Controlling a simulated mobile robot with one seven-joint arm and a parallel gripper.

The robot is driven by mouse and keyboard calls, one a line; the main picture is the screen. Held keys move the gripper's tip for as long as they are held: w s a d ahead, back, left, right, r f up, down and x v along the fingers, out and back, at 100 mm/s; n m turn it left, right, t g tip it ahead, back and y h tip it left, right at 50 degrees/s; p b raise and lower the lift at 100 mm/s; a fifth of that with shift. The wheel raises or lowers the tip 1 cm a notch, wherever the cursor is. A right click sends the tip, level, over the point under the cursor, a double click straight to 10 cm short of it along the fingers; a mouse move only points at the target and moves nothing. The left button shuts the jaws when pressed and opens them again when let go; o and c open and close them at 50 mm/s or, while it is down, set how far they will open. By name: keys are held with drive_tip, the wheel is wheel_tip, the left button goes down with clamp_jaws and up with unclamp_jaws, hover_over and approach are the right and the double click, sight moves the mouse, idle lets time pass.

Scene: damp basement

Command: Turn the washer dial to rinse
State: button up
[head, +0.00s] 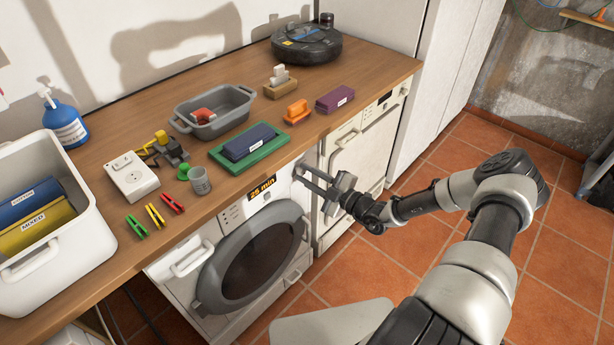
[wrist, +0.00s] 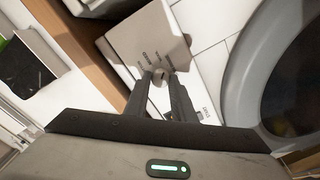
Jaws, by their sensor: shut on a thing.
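The white washer (head: 214,312) stands under the wooden counter, its round door shut. Which label the dial points to, I cannot tell.
An amber display (head: 262,187) reads a time in minutes. A second white appliance (head: 352,165) stands right of the washer. The counter (head: 228,210) above holds a grey basin (head: 240,98), a green tray (head: 281,155), pegs and a robot vacuum (head: 306,44). The tiled floor at right is clear.

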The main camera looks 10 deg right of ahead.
drive_tip(key=shift+m, duration=1.9)
drive_tip(key=o, duration=1.1)
drive_tip(key=shift+c, duration=0.2)
drive_tip(key=shift+d, duration=0.1)
drive_tip(key=v, duration=1.7)
drive_tip(key=shift+f, duration=0.25)
drive_tip(key=shift+s+d, duration=0.1)
